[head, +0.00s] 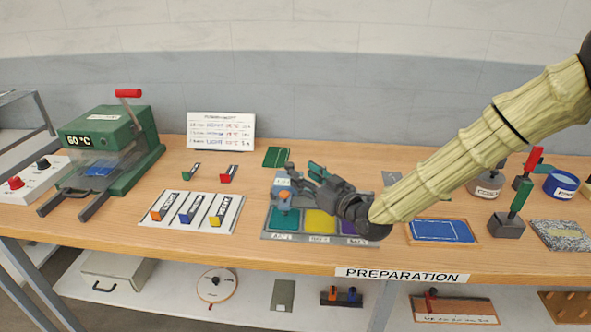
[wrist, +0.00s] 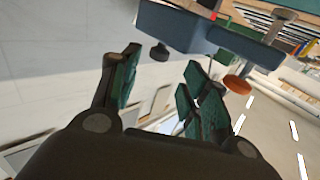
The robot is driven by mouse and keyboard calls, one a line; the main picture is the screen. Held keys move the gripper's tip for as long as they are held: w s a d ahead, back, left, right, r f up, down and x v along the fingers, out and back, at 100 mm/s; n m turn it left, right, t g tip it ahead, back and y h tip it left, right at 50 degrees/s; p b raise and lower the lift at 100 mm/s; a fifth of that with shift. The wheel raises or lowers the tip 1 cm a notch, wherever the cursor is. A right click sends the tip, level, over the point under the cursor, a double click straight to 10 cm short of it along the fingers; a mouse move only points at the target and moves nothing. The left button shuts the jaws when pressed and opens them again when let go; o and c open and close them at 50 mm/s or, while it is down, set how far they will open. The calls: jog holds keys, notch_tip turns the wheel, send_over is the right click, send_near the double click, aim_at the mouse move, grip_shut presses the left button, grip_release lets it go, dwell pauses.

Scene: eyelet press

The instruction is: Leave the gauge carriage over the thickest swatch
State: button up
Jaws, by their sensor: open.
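The gauge carriage (head: 285,193), a blue block with an orange knob and a small pale display, stands over the teal swatch (head: 283,221) at the left of a grey tray (head: 264,228). A yellow swatch (head: 320,222) is in the middle bay and a purple swatch (head: 349,227), partly hidden by my gripper, is on the right. Swatch thickness cannot be told. My gripper (head: 303,180) is open, just right of the carriage. In the wrist view my open fingers (wrist: 163,72) point towards the blue-grey carriage (wrist: 182,28), with its orange knob (wrist: 237,85) to the right. Contact cannot be told.
A green press (head: 112,145) stands at the left, near a striped white board (head: 192,211) with coloured tools. A blue panel (head: 440,231), stamps and tins are on the right. A white sign (head: 220,131) stands behind. Some bench is clear between the board and tray.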

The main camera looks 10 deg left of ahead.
jog(key=shift+v, duration=2.1)
